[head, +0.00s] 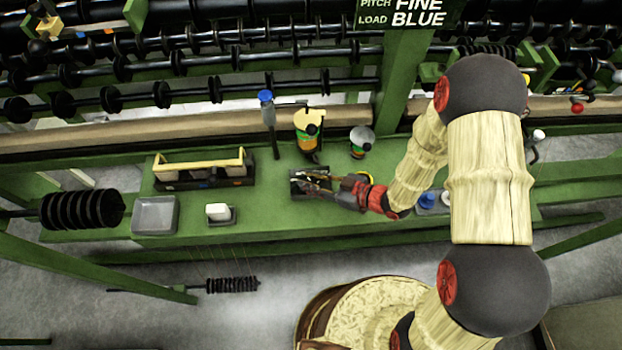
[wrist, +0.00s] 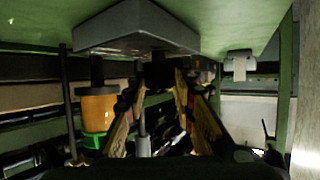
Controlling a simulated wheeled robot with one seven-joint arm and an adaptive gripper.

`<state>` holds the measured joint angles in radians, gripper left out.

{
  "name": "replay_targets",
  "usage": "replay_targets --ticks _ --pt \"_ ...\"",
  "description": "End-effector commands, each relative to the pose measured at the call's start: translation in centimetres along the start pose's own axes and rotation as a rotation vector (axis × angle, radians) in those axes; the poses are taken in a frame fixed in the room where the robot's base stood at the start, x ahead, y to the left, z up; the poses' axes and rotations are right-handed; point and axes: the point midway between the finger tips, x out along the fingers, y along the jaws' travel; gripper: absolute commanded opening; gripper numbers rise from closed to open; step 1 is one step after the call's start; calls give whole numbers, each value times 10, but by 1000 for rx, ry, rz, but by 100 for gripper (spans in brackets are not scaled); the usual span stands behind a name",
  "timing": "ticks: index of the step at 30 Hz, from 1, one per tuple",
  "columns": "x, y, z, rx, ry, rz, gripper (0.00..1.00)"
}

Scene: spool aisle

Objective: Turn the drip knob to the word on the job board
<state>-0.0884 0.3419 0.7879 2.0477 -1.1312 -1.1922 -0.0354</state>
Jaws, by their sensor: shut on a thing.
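My gripper (head: 318,182) reaches from the right to a dark, flat block (head: 297,189) on the green bench. In the wrist view, bench and block appear at the top, and the fingers (wrist: 160,78) close together on a small dark part at the grey block (wrist: 130,30). This looks like the drip knob, mostly hidden by the fingers; its pointer and any words around it are not readable. The job board (head: 408,14) at the top edge reads "PITCH FINE" and "LOAD BLUE"; anything above is cut off.
An amber cup with a green band (head: 308,128) stands behind the block, and a grey-topped cup (head: 361,138) beside it. A blue-topped lever (head: 267,110), a cream-handled rack (head: 200,165), a grey tray (head: 155,214) and a white block (head: 217,212) are to the left. Spool rods run behind.

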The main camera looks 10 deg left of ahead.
Motion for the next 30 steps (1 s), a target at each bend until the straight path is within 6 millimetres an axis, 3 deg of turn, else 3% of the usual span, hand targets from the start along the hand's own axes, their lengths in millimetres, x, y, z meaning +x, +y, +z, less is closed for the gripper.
replay_targets --ticks 15,30 --pt "1 -2 0 130 1 318 0" --pt "0 0 0 174 1 419 0"
